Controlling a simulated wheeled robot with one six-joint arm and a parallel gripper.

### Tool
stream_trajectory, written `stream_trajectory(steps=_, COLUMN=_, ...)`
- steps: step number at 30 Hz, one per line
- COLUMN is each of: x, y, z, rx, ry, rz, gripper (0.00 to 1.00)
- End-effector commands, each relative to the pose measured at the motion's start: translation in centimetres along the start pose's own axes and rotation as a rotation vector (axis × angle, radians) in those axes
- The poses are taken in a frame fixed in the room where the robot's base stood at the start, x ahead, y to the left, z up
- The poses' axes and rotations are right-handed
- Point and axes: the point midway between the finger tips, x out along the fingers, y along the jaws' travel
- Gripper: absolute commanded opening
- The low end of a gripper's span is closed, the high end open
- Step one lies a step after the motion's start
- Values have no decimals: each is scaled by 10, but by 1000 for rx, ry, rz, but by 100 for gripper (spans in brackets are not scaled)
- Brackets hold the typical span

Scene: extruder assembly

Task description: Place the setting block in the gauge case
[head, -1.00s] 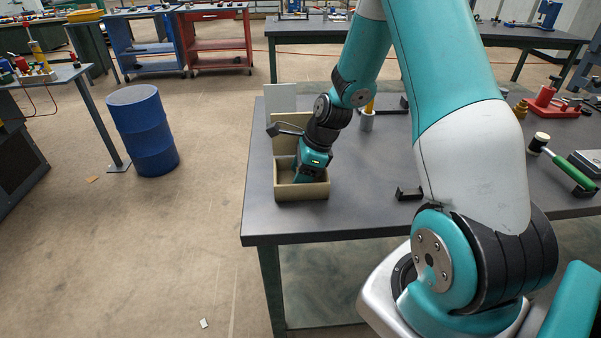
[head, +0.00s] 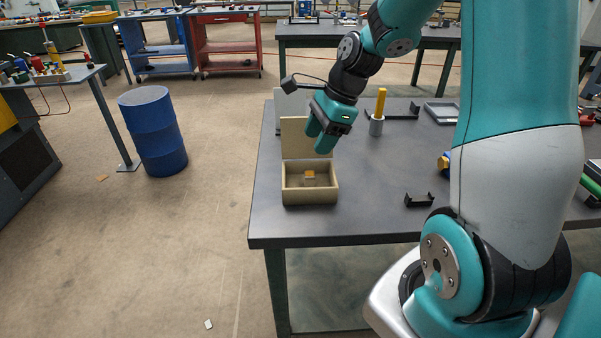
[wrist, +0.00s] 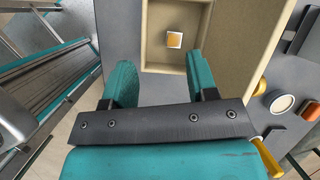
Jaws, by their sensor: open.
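The gauge case (head: 310,197) is a beige open box with its lid raised at the back, near the left end of the table. The setting block (head: 310,174) is small, with an orange top, and lies inside the case. In the wrist view the block (wrist: 174,40) shows white and orange on the floor of the case (wrist: 222,50), apart from the walls. My gripper (head: 316,142) is above the case, open and empty. In the wrist view its two teal fingers (wrist: 162,80) are spread wide, with the block beyond them.
A small black bracket (head: 419,200) lies farther right on the table (head: 370,215). A pale upright panel stands behind the lid. The table front between case and bracket is clear.

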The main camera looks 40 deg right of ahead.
Motion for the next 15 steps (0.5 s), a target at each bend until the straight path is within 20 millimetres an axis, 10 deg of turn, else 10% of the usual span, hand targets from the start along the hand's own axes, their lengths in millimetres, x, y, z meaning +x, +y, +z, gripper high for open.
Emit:
stream_trajectory(steps=6, x=-17, y=91, z=121, rx=-1031, ry=-44, rz=77, gripper=53)
stream_trajectory(steps=15, x=-37, y=224, z=177, rx=-2228, ry=-185, rz=122, gripper=53)
